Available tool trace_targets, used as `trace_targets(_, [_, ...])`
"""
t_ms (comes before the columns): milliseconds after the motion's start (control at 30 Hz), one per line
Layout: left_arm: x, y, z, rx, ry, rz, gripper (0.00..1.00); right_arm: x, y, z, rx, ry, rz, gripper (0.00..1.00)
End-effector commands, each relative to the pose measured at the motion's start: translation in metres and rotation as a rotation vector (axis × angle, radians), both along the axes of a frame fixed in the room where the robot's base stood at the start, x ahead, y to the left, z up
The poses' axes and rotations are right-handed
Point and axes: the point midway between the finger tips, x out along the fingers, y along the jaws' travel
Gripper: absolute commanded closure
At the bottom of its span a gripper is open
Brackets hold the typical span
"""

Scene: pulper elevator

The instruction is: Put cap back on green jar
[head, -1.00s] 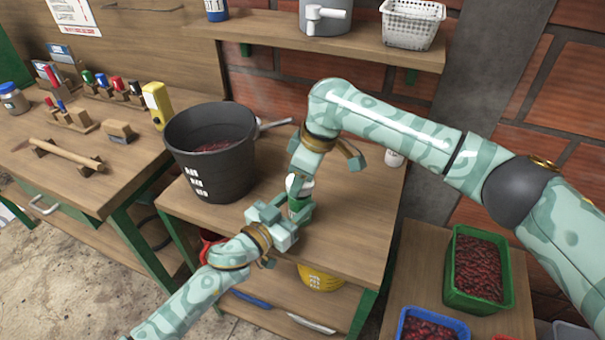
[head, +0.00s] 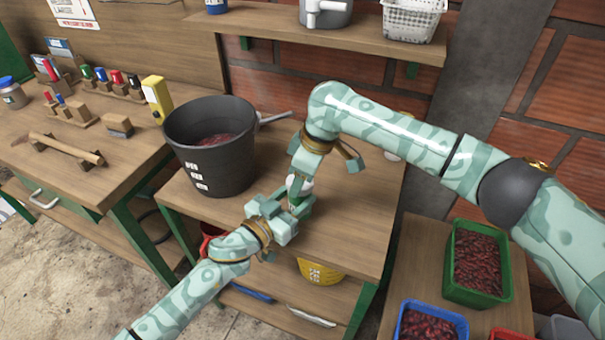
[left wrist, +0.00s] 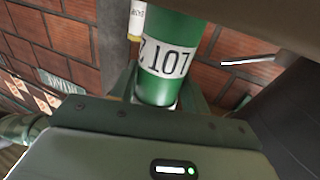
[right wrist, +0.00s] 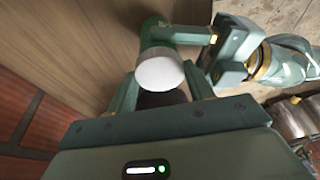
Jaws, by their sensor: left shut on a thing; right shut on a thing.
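The green jar (left wrist: 180,28), with a white label band, is upright in my left gripper (head: 297,207), which is shut on it above the wooden table. It also shows in the right wrist view (right wrist: 152,30), beyond the cap. The white cap (right wrist: 160,74) is between the fingers of my right gripper (head: 298,182), which is shut on it from above. The cap is at the jar's top; I cannot tell whether it is seated or just above. In the head view the fingers hide most of the jar.
A black bucket (head: 222,170) of red cherries stands left of the grippers on the same table (head: 340,225). A shelf (head: 330,43) runs behind. A left workbench (head: 60,175) holds tools. Green (head: 449,270) and blue crates (head: 402,326) stand at the right.

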Motion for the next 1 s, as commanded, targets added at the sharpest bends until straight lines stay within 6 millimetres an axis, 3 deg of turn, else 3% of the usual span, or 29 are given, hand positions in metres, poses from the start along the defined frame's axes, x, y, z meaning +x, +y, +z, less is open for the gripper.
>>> trace_targets(367, [-0.0001, 0.0001, -0.0002, 0.000, 0.000, 0.000, 0.95, 0.0001, 0.0000, -0.0076, 0.000, -0.001, 0.001, 0.69])
trace_targets(433, [-0.0001, 0.0001, -0.0002, 0.000, 0.000, 0.000, 1.00, 0.0001, 0.0001, -0.0075, -0.001, -0.001, -0.002, 0.69])
trace_targets(567, [-0.0001, 0.0001, -0.0002, 0.000, 0.000, 0.000, 1.00, -0.0006, 0.0004, -0.0076, -0.004, -0.001, -0.097, 0.69])
trace_targets(767, [0.0000, 0.0001, -0.0003, 0.001, 0.000, 0.000, 1.00, -0.0032, 0.0036, -0.0076, -0.004, -0.002, -0.550, 0.69])
trace_targets(1000, [0.0001, 0.0002, -0.0004, 0.001, 0.000, 0.001, 1.00, -0.0037, 0.0081, -0.0082, -0.005, -0.001, -1.206, 0.69])
